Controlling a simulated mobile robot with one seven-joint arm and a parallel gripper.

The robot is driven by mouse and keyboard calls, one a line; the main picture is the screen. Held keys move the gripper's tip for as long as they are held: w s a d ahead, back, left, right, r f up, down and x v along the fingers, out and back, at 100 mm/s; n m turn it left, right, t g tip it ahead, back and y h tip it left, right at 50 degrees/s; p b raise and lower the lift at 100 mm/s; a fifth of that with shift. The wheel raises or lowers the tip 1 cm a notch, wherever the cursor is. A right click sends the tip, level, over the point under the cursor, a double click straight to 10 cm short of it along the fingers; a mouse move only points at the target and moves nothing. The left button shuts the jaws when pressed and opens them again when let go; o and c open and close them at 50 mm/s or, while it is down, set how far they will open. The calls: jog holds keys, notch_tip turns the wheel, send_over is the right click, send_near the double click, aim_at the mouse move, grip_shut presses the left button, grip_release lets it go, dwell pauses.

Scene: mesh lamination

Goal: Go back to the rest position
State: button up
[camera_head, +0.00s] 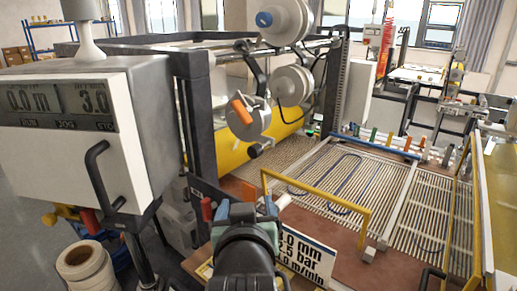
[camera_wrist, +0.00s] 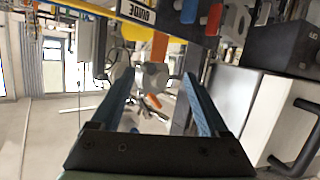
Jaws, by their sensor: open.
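My gripper (camera_head: 245,208) is in the lower middle of the head view, in front of the laminating machine. Its two blue fingers also show in the wrist view (camera_wrist: 159,82), spread apart with nothing between them. Beyond the fingers, the wrist view shows a grey round part with an orange piece (camera_wrist: 158,45), out of reach of the fingertips. My gripper appears to touch nothing, and the fingertips are small in the head view.
A white control box (camera_head: 75,155) with a display and black handle stands at left. The yellow guard frame (camera_head: 325,200) and slatted bed (camera_head: 350,180) lie at right. A sign (camera_head: 303,250) is close beside my wrist. White rolls (camera_head: 85,265) stand lower left.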

jog(key=s+r+t, duration=0.4)
jog(key=s+r, duration=0.1)
jog(key=r, duration=0.5)
jog(key=s+d+r+t, duration=0.1)
jog(key=s+r+t, duration=0.3)
jog(key=r, duration=0.7)
jog(key=s+d+r+m+t, duration=0.1)
jog(key=s+r+t, duration=0.4)
jog(key=r, duration=0.6)
jog(key=shift+s+h, duration=0.3)
jog(key=shift+s, duration=0.4)
